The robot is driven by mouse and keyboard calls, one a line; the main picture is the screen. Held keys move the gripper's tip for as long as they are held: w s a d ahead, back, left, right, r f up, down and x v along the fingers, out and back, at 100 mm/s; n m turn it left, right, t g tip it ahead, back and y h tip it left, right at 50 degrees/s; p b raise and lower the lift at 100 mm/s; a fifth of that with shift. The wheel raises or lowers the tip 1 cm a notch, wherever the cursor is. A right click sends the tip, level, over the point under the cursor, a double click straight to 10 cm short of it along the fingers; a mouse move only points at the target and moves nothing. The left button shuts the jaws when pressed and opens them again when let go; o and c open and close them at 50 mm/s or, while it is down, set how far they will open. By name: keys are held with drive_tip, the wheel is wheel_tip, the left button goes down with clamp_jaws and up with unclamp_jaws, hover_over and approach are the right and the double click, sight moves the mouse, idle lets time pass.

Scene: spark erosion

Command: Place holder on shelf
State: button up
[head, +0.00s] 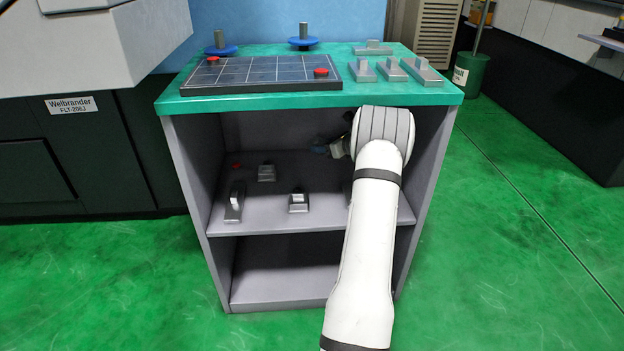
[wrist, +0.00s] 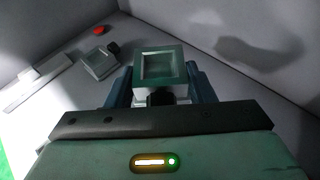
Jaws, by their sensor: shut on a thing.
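My gripper (wrist: 160,85) is shut on a holder (wrist: 161,68), a small block with a square recessed top and a greenish rim, between its two blue-grey fingers. In the head view my arm reaches into the upper compartment of the shelf (head: 310,227), and my gripper (head: 325,148) is partly hidden behind my white wrist. The held holder cannot be made out clearly there. I cannot tell whether it touches the shelf board. Other grey holders stand on the board: one at the back (head: 266,172), one at the front left (head: 233,205) and one at the front middle (head: 298,202).
A red piece (head: 236,166) lies at the back left of the board. The cabinet's green top (head: 440,92) carries a dark gridded plate (head: 262,75), blue-disc pieces (head: 303,42) and several grey holders (head: 391,69). The lower compartment (head: 285,283) looks empty. Side walls and top bound the arm.

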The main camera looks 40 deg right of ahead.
sight(323, 175)
wheel_tip(323, 175, down, 9)
drive_tip(key=b, duration=0.4)
drive_tip(key=shift+f, duration=0.2)
drive_tip(key=shift+r, duration=0.1)
drive_tip(key=o, duration=1.7)
drive_tip(key=shift+c, duration=0.2)
